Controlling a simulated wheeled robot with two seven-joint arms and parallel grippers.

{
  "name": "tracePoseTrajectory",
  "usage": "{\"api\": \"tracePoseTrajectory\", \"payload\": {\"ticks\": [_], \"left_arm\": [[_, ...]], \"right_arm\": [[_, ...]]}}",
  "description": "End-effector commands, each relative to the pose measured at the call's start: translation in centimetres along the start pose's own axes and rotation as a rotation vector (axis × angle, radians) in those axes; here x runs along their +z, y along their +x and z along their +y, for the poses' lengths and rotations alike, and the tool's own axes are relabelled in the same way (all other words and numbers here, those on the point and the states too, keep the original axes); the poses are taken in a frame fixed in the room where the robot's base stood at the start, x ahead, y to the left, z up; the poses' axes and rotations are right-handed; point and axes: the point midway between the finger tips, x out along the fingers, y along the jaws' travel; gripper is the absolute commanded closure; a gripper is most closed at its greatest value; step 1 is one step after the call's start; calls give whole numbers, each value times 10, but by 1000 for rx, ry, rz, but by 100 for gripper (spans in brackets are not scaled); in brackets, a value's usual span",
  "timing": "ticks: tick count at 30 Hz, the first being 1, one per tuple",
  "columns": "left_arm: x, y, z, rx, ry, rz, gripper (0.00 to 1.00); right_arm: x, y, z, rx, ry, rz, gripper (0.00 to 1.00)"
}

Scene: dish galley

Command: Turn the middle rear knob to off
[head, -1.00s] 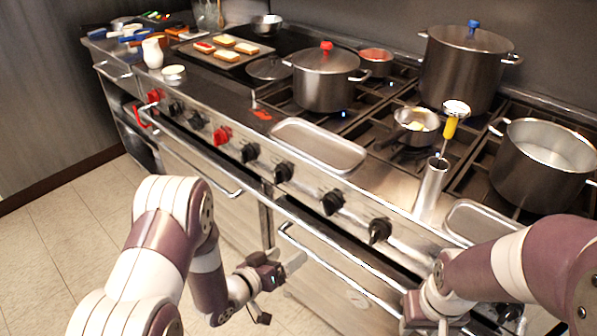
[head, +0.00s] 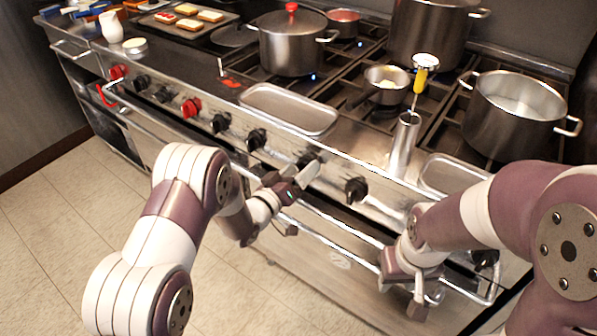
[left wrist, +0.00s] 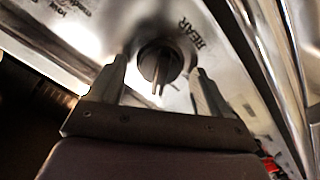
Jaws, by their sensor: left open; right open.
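A row of knobs runs along the stove's front panel. My left gripper (head: 300,172) is open at a black knob (head: 307,158), which it partly covers in the head view. In the left wrist view, the round dark knob (left wrist: 158,62) sits between the tips of the two spread fingers, with a visible gap on each side. The word REAR is printed beside it; other lettering at the upper left is blurred. The knob's light pointer ridge points toward the bottom of the wrist picture. My right gripper (head: 418,298) is open and empty, low in front of the stove.
A long handrail (head: 340,222) runs below the knobs. A black knob (head: 356,190) is to the right and another (head: 256,138) to the left. Above are a steel tray (head: 290,112), a metal cylinder (head: 403,145) holding a yellow-handled tool, and pots on burners, one lidded (head: 292,45).

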Motion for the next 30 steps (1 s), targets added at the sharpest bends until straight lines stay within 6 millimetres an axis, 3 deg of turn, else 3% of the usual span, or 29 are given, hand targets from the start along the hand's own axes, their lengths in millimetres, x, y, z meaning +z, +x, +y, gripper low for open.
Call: {"api": "tracePoseTrajectory", "payload": {"ticks": [5,10,20,30], "left_arm": [[0,0,0,0,0,0,22],[0,0,0,0,0,0,74],[1,0,0,0,38,-1,75],[2,-1,0,0,258,-1,75]], "right_arm": [[0,0,0,0,0,0,57],[0,0,0,0,0,0,57],[0,3,0,0,0,0,57],[2,16,0,0,0,0,57]]}}
